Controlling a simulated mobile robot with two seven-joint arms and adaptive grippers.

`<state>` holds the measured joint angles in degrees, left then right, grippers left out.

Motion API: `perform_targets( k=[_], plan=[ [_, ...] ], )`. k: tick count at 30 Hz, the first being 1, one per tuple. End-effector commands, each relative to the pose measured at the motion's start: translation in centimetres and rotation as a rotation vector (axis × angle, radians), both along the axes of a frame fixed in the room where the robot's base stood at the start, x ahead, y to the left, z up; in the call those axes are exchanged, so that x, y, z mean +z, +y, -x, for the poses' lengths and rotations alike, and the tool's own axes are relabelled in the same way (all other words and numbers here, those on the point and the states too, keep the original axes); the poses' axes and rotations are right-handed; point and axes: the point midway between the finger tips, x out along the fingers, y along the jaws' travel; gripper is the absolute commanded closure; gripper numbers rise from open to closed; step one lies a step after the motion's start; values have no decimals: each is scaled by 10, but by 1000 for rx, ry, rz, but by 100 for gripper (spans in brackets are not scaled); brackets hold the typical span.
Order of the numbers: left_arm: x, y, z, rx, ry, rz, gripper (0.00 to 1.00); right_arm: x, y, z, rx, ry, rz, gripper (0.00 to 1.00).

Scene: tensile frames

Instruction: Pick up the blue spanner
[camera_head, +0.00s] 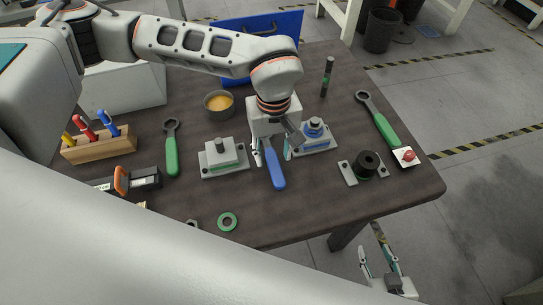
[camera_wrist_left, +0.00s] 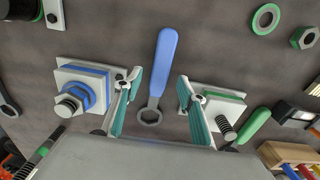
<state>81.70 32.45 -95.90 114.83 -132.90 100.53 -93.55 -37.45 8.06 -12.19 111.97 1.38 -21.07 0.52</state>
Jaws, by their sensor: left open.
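The blue spanner (camera_head: 276,175) has a blue handle and a grey ring end. It lies flat on the dark table between two grey fixtures. In the left wrist view the spanner (camera_wrist_left: 165,60) is upright in the picture, with its ring end nearest me. My left gripper (camera_head: 272,155) is open above it, and the ring end is partly hidden in the head view. In the wrist view the fingers (camera_wrist_left: 159,78) stand apart on either side of the spanner, not touching it. My right gripper (camera_head: 387,252) is off the table's front edge, low, with its fingers apart and empty.
A fixture with a green layer (camera_head: 222,157) stands left of the spanner and one with a blue layer (camera_head: 316,137) right of it. Green-handled spanners lie at left (camera_head: 171,149) and right (camera_head: 379,119). A green ring (camera_head: 228,221) lies near the front edge.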

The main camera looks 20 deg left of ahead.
Motion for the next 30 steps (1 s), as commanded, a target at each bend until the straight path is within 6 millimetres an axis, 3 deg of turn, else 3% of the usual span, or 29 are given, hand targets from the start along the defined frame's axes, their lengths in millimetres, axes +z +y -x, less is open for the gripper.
perform_targets(
  k=[6,14,18,19,30],
  plan=[
    [-23,0,0,0,1,0,60,6,0,-5,0,-12,-2,60],
    [-25,0,0,0,0,0,60,9,1,-7,-1,-18,-3,60],
    [-25,0,0,0,0,0,96,9,1,-7,-1,-18,-3,60],
    [-25,0,0,0,0,0,100,9,1,-7,-1,-18,-3,60],
    [-22,0,-1,0,-2,1,100,5,0,-5,-1,-10,-1,60]
  ],
)
